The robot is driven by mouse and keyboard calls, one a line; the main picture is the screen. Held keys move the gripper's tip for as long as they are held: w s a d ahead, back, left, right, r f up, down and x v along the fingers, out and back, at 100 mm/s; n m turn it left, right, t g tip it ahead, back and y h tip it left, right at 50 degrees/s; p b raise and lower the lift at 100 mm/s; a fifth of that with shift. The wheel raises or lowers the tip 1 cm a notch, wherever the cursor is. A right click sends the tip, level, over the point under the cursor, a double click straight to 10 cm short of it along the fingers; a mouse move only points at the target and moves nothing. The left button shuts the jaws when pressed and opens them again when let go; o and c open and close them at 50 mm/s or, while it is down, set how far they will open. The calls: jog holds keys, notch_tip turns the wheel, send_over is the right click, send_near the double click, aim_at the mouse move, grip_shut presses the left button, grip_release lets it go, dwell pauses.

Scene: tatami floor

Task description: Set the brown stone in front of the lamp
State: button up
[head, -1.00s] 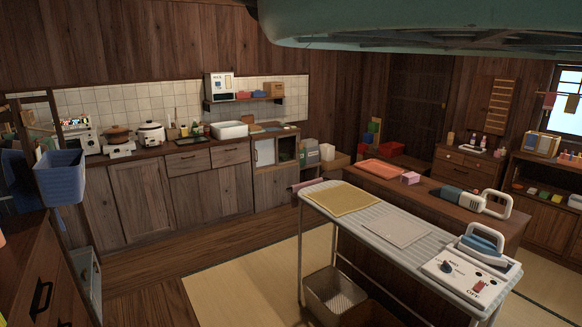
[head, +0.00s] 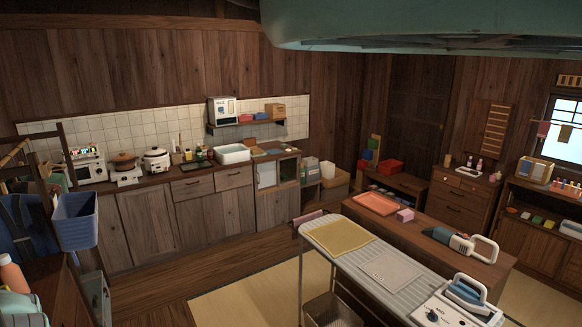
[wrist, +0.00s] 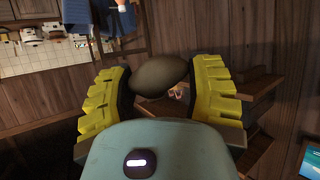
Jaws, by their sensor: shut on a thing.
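The brown stone (wrist: 160,75) is a smooth, dark oval in the wrist view. It sits between the yellow-padded fingers of my gripper (wrist: 162,88), which is shut on it. Shelves and a wooden wall show behind the stone, so it is held up in the air. The head view shows neither the stone nor my gripper. I cannot make out a lamp in either view.
An ironing board (head: 340,262) with a yellow cloth (head: 338,236) and an iron (head: 467,292) stands at the front right. A low wooden table (head: 430,236) is behind it. A kitchen counter (head: 165,175) lines the back wall. Tatami (head: 245,293) shows left of the board.

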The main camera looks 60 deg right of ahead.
notch_tip(320, 180, up, 15)
jog(key=m+h+p, duration=0.2)
jog(key=p, duration=1.3)
jog(key=shift+s+a+m+h, duration=0.25)
jog(key=shift+a+m+h, duration=0.1)
jog(key=shift+m+h, duration=0.05)
jog(key=shift+f, duration=0.1)
